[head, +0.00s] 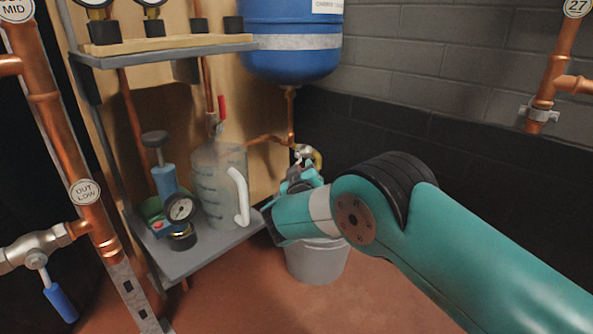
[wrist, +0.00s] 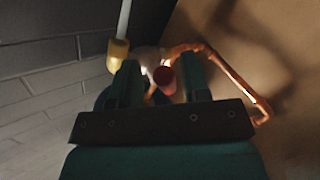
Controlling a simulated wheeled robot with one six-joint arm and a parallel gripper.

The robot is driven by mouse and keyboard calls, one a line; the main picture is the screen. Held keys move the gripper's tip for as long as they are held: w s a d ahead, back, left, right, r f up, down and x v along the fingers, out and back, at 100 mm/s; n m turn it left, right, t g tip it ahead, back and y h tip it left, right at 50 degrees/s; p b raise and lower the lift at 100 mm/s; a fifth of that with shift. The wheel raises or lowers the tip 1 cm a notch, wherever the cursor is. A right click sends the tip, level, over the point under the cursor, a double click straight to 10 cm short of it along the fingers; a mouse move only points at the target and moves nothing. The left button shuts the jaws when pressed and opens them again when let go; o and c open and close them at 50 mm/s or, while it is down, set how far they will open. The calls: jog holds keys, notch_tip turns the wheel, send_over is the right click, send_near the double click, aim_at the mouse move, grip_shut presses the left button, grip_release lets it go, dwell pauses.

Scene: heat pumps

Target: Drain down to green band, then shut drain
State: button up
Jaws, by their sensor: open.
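The drain valve (head: 303,152) sits at the low end of the copper pipe under the blue vessel (head: 292,42), with a yellow fitting (head: 318,159) on its right side. My gripper (head: 301,170) is right by the valve and partly hides it. In the wrist view my gripper (wrist: 162,72) is open, and a red round end (wrist: 164,80) shows between its two fingers; I cannot tell whether they touch it. The yellow fitting (wrist: 118,52) lies beyond the left finger. Two gauges (head: 152,4) on the upper shelf are cut off by the frame, so no green band is readable.
A grey bucket (head: 318,264) stands on the floor below the valve, partly behind my arm. The lower shelf (head: 210,254) holds a clear jug (head: 217,190) and a blue hand pump with a gauge (head: 180,209). A red-handled valve (head: 221,107) is above the jug.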

jog(key=shift+a, duration=0.25)
jog(key=shift+s+a, duration=0.1)
jog(key=shift+c, duration=0.4)
jog(key=shift+a, duration=0.1)
grip_shut()
